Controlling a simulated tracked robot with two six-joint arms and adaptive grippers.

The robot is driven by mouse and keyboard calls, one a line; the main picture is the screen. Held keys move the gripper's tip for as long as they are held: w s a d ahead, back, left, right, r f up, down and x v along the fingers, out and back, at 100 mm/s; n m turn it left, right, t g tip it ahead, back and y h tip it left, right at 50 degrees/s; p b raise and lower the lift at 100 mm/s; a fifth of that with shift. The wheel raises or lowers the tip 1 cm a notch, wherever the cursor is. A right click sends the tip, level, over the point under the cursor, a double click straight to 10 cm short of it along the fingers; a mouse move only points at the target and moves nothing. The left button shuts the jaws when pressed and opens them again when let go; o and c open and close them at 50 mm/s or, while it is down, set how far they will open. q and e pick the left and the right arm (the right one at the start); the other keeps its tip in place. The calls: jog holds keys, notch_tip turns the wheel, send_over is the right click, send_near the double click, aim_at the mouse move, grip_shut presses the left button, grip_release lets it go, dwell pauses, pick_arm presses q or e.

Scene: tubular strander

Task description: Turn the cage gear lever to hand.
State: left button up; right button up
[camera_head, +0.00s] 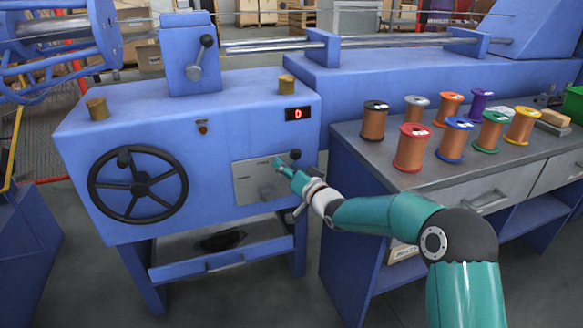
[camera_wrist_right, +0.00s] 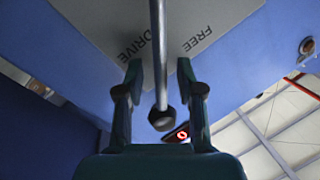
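The lever plate (camera_head: 250,184) is a grey panel on the front of the blue gearbox. In the right wrist view the plate (camera_wrist_right: 205,22) carries the words DRIVE and FREE; I see no HAND label. The lever (camera_wrist_right: 155,45) is a thin metal rod ending in a dark knob (camera_wrist_right: 162,119). In the head view a dark knob (camera_head: 295,154) shows at the plate's upper right. My right gripper (camera_head: 281,166) is at the plate. In the wrist view its fingers (camera_wrist_right: 160,72) are apart, one each side of the rod, with visible gaps. My left gripper is not in view.
A black handwheel (camera_head: 138,185) is left of the plate. The grey workbench (camera_head: 365,150) with several wire spools stands at the right, close to my right arm. A cranked lever (camera_head: 196,68) is on the top box.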

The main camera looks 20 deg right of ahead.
grip_shut()
